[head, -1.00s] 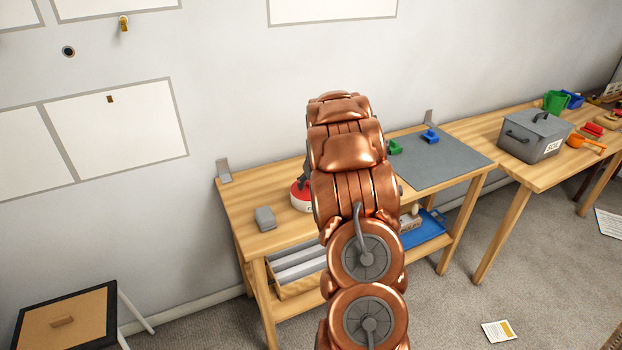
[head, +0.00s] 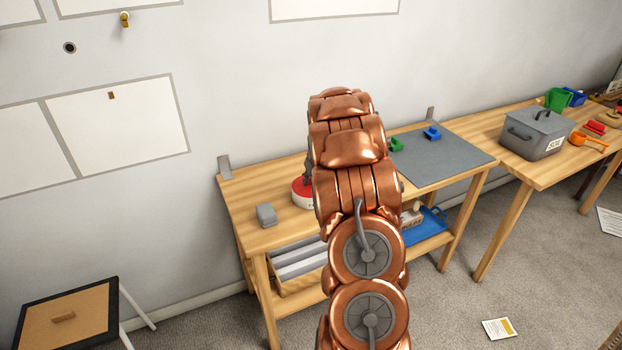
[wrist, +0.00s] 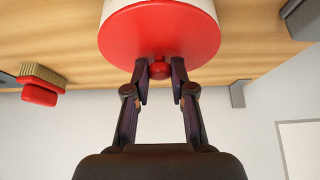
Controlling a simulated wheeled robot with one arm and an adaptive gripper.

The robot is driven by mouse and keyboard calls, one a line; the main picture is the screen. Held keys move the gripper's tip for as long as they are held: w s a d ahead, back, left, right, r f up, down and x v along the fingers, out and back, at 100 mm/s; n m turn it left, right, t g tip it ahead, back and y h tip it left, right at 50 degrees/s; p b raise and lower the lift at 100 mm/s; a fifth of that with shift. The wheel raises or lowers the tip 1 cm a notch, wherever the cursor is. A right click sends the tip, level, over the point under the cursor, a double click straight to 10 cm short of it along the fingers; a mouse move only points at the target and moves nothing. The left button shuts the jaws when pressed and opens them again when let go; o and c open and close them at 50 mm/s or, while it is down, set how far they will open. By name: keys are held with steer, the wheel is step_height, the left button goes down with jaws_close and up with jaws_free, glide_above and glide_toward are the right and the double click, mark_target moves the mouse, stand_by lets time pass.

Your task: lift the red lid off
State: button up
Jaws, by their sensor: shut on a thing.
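The red lid (wrist: 158,32) sits on a white round container (wrist: 118,5) on the wooden table; in the wrist view the lid appears seated against the container. My gripper (wrist: 160,75) is shut on the small red knob (wrist: 160,69) at the lid's centre, one finger on each side. In the head view the lid (head: 303,188) and white container (head: 302,201) show only in part, left of my copper arm, which hides the rest and the gripper.
A grey block (head: 266,215) stands left of the container. A grey mat (head: 445,159) with green (head: 396,144) and blue (head: 432,133) pieces lies to the right. A red-backed brush (wrist: 37,92) shows in the wrist view. A grey lidded box (head: 535,136) stands on the other table.

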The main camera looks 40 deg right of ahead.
mark_target(311, 179)
jaws_close()
steer(key=shift+r, duration=0.2)
steer(key=shift+r+p, duration=0.3)
steer(key=shift+r, duration=0.5)
steer(key=shift+r, duration=0.1)
steer(key=shift+r+p, duration=0.5)
steer(key=shift+r, duration=1.4)
